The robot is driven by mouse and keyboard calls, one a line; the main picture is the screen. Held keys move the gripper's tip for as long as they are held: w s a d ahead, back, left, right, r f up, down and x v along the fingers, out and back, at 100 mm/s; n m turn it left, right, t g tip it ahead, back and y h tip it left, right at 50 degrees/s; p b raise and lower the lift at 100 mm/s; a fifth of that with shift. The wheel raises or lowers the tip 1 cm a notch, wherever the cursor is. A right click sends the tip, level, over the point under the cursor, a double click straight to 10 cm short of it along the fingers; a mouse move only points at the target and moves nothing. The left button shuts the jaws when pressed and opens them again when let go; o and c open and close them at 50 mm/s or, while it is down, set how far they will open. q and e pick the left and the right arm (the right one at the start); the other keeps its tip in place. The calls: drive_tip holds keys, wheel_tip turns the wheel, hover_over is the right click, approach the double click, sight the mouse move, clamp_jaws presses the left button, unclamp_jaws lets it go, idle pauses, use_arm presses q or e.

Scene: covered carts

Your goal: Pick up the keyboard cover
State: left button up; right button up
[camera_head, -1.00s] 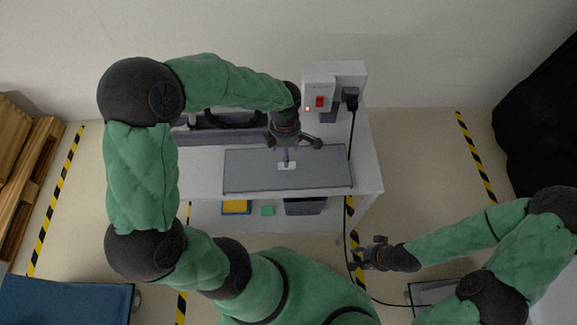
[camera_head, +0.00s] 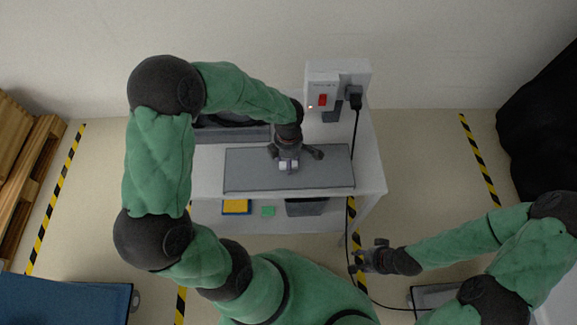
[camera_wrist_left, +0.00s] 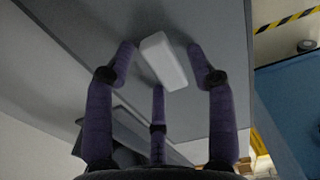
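The keyboard cover (camera_head: 325,172) is a flat grey rectangular panel lying on the white cart. A small white block handle (camera_head: 287,166) stands at its middle. In the left wrist view the handle (camera_wrist_left: 164,62) shows between my left gripper's spread purple fingers, with gaps on both sides. My left gripper (camera_head: 291,161) is open and low over the handle; I cannot tell if any finger touches it. The keyboard is not visible. My right gripper (camera_head: 359,262) is open and empty, right of and below the cart, away from the cover.
A white power box with a red switch (camera_head: 323,100) and black plug (camera_head: 354,98) stands at the cart's back right; its cable runs down the right side. A dark monitor (camera_head: 230,133) is behind the cover. The lower shelf (camera_head: 335,217) holds a yellow-and-blue bin (camera_head: 236,206).

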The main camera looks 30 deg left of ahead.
use_arm(q)
clamp_jaws()
